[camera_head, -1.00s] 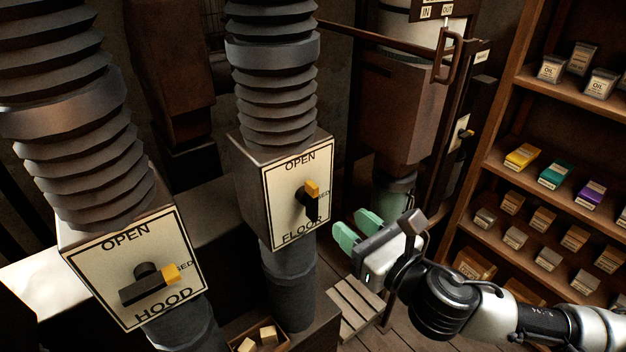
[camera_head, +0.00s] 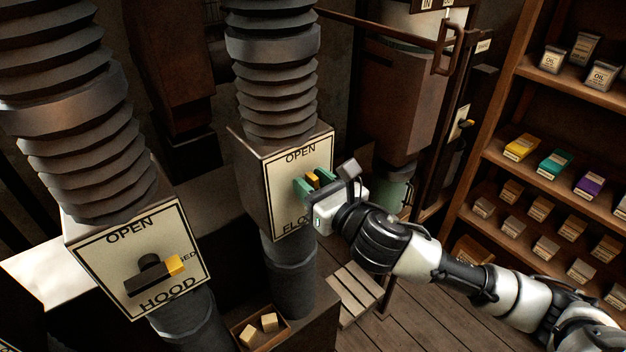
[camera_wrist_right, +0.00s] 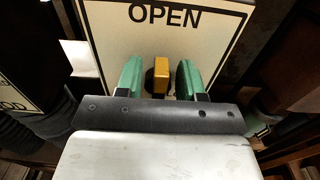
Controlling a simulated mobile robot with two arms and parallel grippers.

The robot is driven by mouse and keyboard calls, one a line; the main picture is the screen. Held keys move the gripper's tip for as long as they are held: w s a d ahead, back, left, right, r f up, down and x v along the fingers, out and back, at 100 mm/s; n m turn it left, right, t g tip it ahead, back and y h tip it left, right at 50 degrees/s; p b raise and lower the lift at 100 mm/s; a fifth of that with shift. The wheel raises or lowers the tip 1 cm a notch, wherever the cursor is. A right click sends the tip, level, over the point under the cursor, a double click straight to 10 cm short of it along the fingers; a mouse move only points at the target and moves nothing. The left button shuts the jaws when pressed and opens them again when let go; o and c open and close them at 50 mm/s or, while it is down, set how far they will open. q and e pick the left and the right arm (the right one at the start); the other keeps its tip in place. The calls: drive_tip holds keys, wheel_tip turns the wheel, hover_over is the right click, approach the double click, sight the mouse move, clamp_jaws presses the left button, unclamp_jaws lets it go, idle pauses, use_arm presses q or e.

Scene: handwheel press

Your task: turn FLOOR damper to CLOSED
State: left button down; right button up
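The FLOOR damper plate (camera_head: 280,208) is cream with a black border, on a box under a ribbed duct; OPEN is at its top. Its dark handle has a yellow tip (camera_head: 313,179) pointing up toward OPEN. My right gripper (camera_head: 310,183) is at this plate, its green fingers open on either side of the handle. The gripper hides the CLOSED label and part of FLOOR. My left gripper is not in view.
The HOOD damper plate (camera_head: 130,262) is at the left, its yellow-tipped handle (camera_head: 158,270) pointing right. A shelf (camera_head: 490,157) with boxes and cans stands at the right. A small tray of blocks (camera_head: 245,336) sits below the FLOOR duct. A wooden slatted stool (camera_head: 352,292) is nearby.

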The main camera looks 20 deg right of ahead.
drive_tip(key=c, duration=0.6)
